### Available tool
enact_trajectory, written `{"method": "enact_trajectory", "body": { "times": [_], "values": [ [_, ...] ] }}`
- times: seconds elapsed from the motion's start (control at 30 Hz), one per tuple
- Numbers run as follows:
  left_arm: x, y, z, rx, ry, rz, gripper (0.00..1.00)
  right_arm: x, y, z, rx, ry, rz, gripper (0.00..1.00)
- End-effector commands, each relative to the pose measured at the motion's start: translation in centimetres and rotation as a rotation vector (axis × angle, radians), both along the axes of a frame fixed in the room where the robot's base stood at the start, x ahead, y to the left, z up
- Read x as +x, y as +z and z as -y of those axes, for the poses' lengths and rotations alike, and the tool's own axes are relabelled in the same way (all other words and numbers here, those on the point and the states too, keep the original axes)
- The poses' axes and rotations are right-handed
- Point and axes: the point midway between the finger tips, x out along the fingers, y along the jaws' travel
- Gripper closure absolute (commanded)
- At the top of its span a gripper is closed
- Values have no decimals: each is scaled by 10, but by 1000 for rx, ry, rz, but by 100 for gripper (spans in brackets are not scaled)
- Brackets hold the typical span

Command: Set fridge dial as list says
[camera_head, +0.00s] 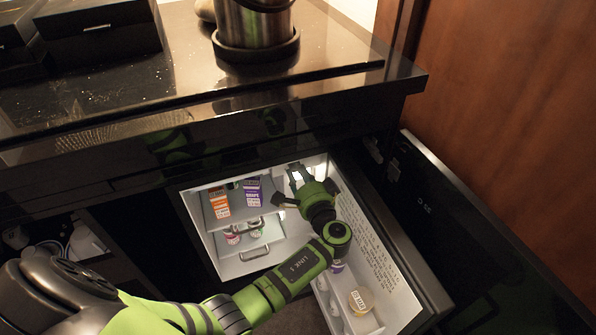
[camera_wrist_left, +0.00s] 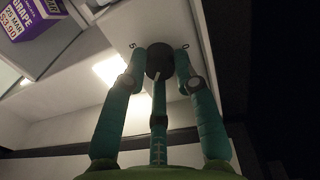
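The fridge dial is a round black knob (camera_wrist_left: 160,62) on the pale inner wall, with a light pointer mark on its lower edge and small dark marks on the wall either side. My left gripper (camera_head: 296,174) reaches into the open fridge. In the left wrist view its fingers (camera_wrist_left: 159,78) are around the dial, one on each side and one below. I cannot tell whether they press on it. In the head view the dial is hidden by the gripper. A printed list (camera_head: 368,246) is on the inside of the fridge door; its text is too small to read. My right gripper is not in view.
An orange carton (camera_head: 219,203) and a purple carton (camera_head: 252,192) stand on the fridge shelf; the purple one (camera_wrist_left: 25,18) is near the gripper in the wrist view. Small jars stand below. The door shelf holds a labelled round tub (camera_head: 361,300). The counter (camera_head: 330,45) overhangs the fridge.

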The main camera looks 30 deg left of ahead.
Motion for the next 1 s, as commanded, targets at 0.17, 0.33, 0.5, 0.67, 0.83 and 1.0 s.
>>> {"method": "enact_trajectory", "body": {
  "times": [0.17, 0.33, 0.5, 0.67, 0.83, 1.0],
  "values": [
    [4, 5, 3, 1, -13, 11, 61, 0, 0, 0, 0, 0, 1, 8],
    [3, 4, 2, 1, -10, 8, 61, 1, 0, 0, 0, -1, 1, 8],
    [2, 2, 2, 1, -9, 5, 61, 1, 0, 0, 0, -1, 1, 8],
    [0, 1, 3, 0, -8, 3, 61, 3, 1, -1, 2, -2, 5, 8],
    [-14, 1, 20, -2, -10, 2, 61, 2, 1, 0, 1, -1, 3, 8],
    [-38, 3, 48, -5, -10, 3, 61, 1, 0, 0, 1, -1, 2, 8]
  ]
}}
